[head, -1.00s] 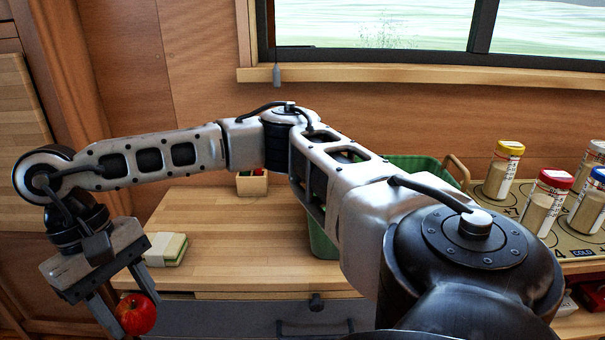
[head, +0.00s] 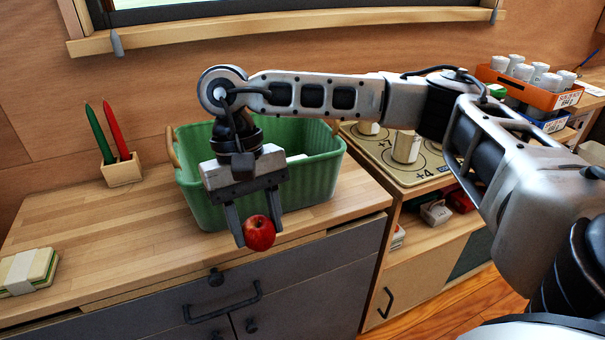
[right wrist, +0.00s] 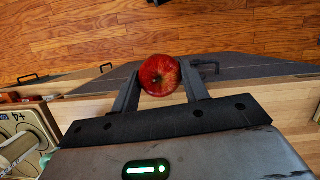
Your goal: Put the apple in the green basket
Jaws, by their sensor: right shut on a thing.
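The red apple (head: 259,233) is held between the fingers of my right gripper (head: 254,222). In the head view it hangs in front of the green basket (head: 318,174), near the counter's front edge. In the right wrist view the apple (right wrist: 160,75) sits between the two fingertips of the gripper (right wrist: 165,80). The green basket stands on the wooden counter behind the gripper, and my gripper and wrist hide part of its front and opening. My left gripper is not in view.
A small wooden holder (head: 122,172) with a green and a red stick stands at the back left of the counter (head: 90,235). A wrapped sponge-like block (head: 28,271) lies at the left. A mat with white jars (head: 406,147) is right of the basket, with an orange box (head: 530,90) beyond.

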